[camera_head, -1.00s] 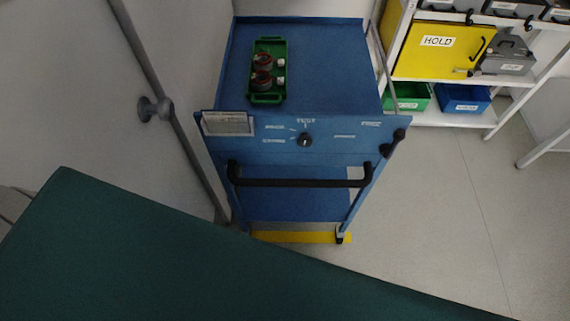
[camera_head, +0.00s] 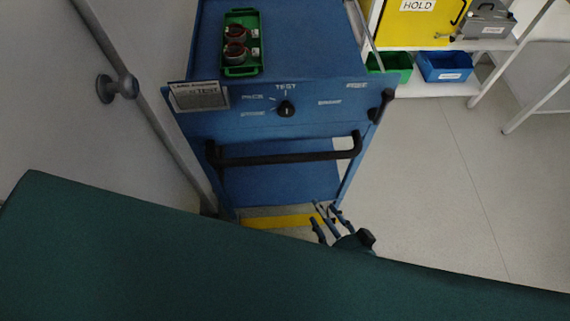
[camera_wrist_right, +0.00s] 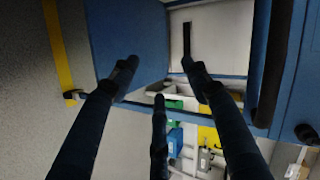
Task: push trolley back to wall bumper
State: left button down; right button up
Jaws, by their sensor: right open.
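The blue trolley (camera_head: 300,66) stands ahead of me, with a black push handle (camera_head: 284,158) across its front. The handle also shows upright at the right in the right wrist view (camera_wrist_right: 274,62). My right gripper (camera_head: 325,212) is below the handle and to its right, open and empty, apart from the trolley. Its dark fingers are spread in the right wrist view (camera_wrist_right: 160,85). A grey knob-like bumper (camera_head: 117,88) sits on the wall to the left of the trolley; I cannot tell whether it is the wall bumper. My left gripper is not in view.
A green tray (camera_head: 241,72) with two reddish coils rides on the trolley top. A dark green surface (camera_head: 150,250) fills the foreground. White shelving with a green bin (camera_head: 389,68) and a blue bin (camera_head: 444,66) stands at the right. The floor right of the trolley is clear.

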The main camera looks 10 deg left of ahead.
aim_at(286, 160)
jog(key=a+r+m+t+y+b, duration=0.1)
jog(key=a+r+m+y, duration=0.15)
jog(key=r, duration=0.45)
jog(key=a+r+m+t+y, duration=0.1)
jog(key=a+r, duration=0.2)
jog(key=r, duration=0.4)
jog(key=p+x, duration=0.1)
jog(key=x, duration=0.9)
jog(key=shift+a+f, duration=0.2)
grip_shut()
